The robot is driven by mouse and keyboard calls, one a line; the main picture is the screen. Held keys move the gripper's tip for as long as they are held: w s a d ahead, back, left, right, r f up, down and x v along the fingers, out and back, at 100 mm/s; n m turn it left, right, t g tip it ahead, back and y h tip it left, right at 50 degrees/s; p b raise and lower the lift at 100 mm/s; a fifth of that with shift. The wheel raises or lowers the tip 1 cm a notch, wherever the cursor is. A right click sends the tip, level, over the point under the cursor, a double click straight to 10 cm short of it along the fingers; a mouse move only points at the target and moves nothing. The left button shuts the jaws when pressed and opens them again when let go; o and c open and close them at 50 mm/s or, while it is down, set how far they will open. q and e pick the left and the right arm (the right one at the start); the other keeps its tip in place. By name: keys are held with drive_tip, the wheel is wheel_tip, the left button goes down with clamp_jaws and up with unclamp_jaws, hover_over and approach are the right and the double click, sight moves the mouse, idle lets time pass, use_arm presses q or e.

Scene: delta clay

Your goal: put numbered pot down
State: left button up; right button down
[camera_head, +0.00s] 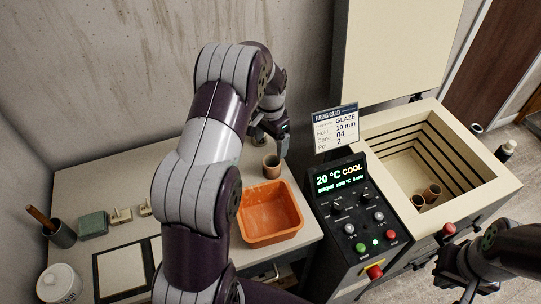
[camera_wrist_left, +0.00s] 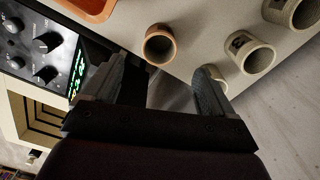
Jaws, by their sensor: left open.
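A small terracotta pot (camera_head: 271,167) stands upright on the table behind the orange tub. In the left wrist view this pot (camera_wrist_left: 159,47) lies beyond the fingertips and between their lines, with nothing gripping it. My left gripper (camera_head: 275,135) is open and empty just behind the pot; its two fingers (camera_wrist_left: 160,82) are spread wide. Two paler pots, one with a dark mark (camera_wrist_left: 250,52) and one at the top edge (camera_wrist_left: 292,12), stand farther right in the wrist view.
The orange tub (camera_head: 268,212) is close in front of the pot. Tools and blocks (camera_head: 93,224) lie at left.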

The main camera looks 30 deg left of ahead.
use_arm(q)
drive_tip(key=s+d+r+n, duration=0.1)
drive_tip(key=s+d+r, duration=0.2)
drive_tip(key=s+d, duration=0.3)
drive_tip(key=s+d+r+n+t, duration=0.1)
drive_tip(key=s+d, duration=0.4)
drive_tip(key=s, duration=0.9)
wheel_tip(320, 180, up, 2)
drive_tip(key=shift+d+r+n, duration=0.2)
drive_tip(key=shift+d+n, duration=0.2)
drive_tip(key=shift+n, duration=0.3)
